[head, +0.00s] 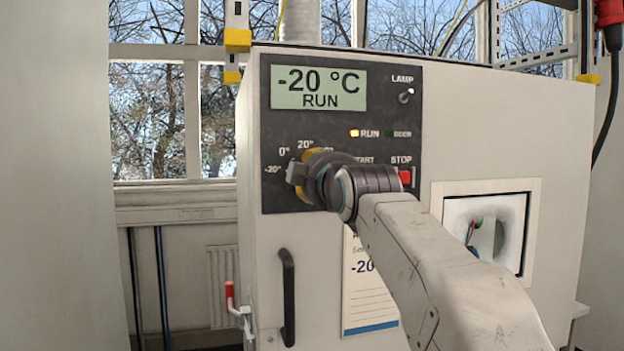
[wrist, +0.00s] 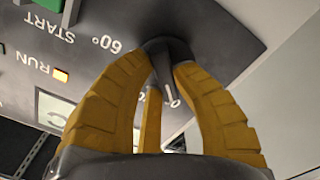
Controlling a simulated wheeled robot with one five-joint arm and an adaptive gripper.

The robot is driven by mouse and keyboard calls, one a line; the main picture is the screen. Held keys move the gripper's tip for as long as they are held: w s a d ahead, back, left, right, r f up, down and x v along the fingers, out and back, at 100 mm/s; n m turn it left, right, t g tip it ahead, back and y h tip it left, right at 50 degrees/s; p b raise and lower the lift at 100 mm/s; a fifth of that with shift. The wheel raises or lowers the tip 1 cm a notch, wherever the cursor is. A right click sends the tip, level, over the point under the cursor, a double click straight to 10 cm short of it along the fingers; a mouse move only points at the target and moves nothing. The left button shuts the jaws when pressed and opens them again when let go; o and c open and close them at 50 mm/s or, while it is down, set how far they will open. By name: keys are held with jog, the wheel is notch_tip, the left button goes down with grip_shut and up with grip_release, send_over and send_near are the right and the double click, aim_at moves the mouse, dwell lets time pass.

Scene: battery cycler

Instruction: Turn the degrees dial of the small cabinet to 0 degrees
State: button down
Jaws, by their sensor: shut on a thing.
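The small cabinet's dark control panel (head: 345,120) carries the degrees dial, with the labels -20°, 0° and 20° readable around its left and top in the head view. My gripper (head: 314,168) is at the dial, its yellow fingers closed around the knob and covering most of it. In the wrist view, the grey dial (wrist: 165,48) sits between the yellow fingertips, with the 60° label beside it. A white mark shows between the fingers there. The display (head: 319,88) reads -20 °C RUN.
The RUN lamp (head: 354,133) glows orange. The red STOP button (head: 405,177) is close to my wrist, and the LAMP switch (head: 406,96) is above. A black door handle (head: 287,297) is below the panel. A square port (head: 487,232) is at right.

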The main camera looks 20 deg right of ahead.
jog(key=shift+f+m, duration=0.15)
jog(key=shift+m, duration=0.35)
jog(key=c, duration=1)
grip_release()
jog(key=shift+w, duration=0.1)
jog(key=s, duration=1.2)
jog(key=shift+a, duration=0.1)
